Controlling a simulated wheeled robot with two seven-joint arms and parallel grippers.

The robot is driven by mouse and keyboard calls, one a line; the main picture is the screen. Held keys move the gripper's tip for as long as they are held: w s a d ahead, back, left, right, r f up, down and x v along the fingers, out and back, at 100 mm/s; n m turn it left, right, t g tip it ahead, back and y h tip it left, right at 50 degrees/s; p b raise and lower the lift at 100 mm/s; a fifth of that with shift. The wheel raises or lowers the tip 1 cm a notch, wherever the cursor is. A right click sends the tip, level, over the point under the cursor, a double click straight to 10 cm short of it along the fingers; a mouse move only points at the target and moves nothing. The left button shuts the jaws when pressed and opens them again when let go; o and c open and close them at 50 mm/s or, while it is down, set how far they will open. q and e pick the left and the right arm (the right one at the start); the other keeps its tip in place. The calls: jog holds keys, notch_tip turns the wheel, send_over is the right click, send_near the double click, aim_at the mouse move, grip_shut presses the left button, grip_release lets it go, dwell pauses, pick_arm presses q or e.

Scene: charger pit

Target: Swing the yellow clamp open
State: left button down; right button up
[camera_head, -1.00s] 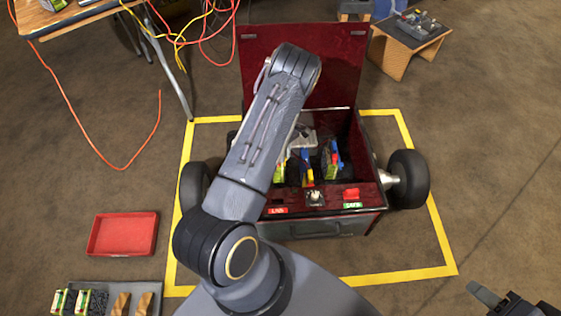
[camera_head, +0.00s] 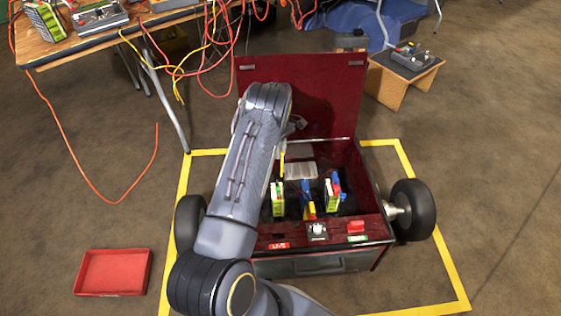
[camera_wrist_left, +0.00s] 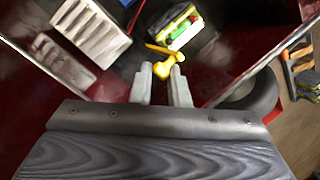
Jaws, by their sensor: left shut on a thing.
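The yellow clamp (camera_head: 282,163) shows as a thin, steep yellow bar above the left battery pack (camera_head: 278,200) inside the dark red box (camera_head: 368,200). In the left wrist view the clamp's yellow end (camera_wrist_left: 163,69) sits between the fingertips of my left gripper (camera_wrist_left: 163,73), which is shut on it. The battery pack (camera_wrist_left: 180,28) lies just beyond the clamp there. In the head view my left arm covers the box's left side and hides most of that gripper. My right gripper is out of view.
The box's lid (camera_head: 325,95) stands open at the back. A second pack (camera_head: 333,194), a blue and yellow part (camera_head: 308,200) and a ribbed grey block (camera_head: 300,171) are inside. A switch (camera_head: 317,231) is on the front rim. A red tray (camera_head: 112,272) lies left on the floor.

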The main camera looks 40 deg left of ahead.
pick_arm(q)
jog(key=w+b, duration=0.1)
jog(key=w+a+f+b, duration=0.1)
jog(key=b, duration=0.1)
jog(key=w+a+b, duration=0.1)
jog(key=w, duration=0.1)
jog(key=shift+w+a+f, duration=0.1)
jog(key=shift+f, duration=0.3)
jog(key=c, duration=1.4)
grip_release()
jog(key=shift+w, duration=0.1)
jog(key=shift+a+r, duration=0.1)
jog(key=shift+a, duration=0.1)
